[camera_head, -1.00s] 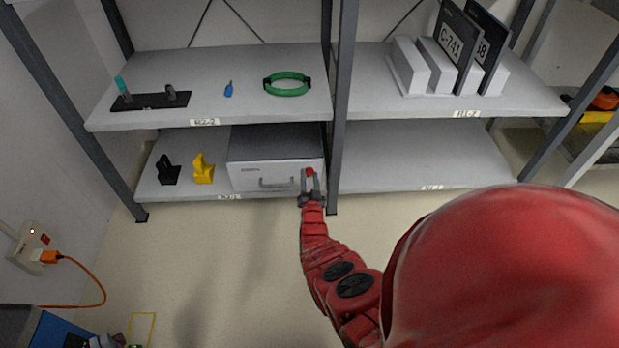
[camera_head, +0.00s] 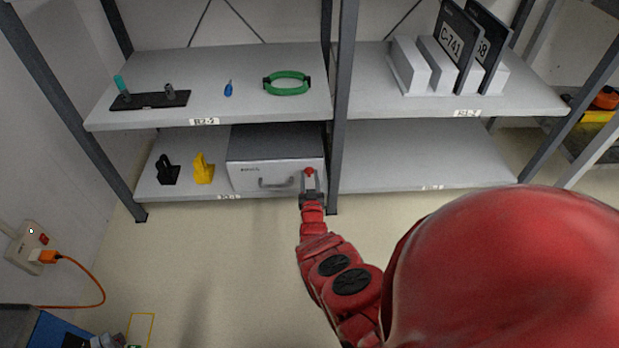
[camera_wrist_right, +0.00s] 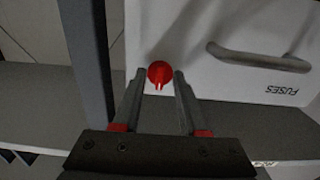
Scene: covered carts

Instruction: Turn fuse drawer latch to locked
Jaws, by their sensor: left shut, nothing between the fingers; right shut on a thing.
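The fuse drawer (camera_head: 250,175) is a white-fronted box with a grey handle (camera_head: 277,183) on the lower shelf. Its red round latch (camera_head: 309,171) is at the right end of the front. In the right wrist view the latch (camera_wrist_right: 159,74) has a narrow ridge pointing down the picture, and the upside-down word FUSES is on the front. My right gripper (camera_head: 310,180) is at the latch, shut on it, with one finger on each side; it also shows in the right wrist view (camera_wrist_right: 160,82). My left gripper is not in view.
A dark shelf post (camera_head: 338,130) stands close to the right of the drawer. A yellow object (camera_head: 203,169) and a black one (camera_head: 167,170) stand left of it. The upper shelf (camera_head: 215,75) overhangs the drawer. The lower right shelf (camera_head: 420,160) is empty.

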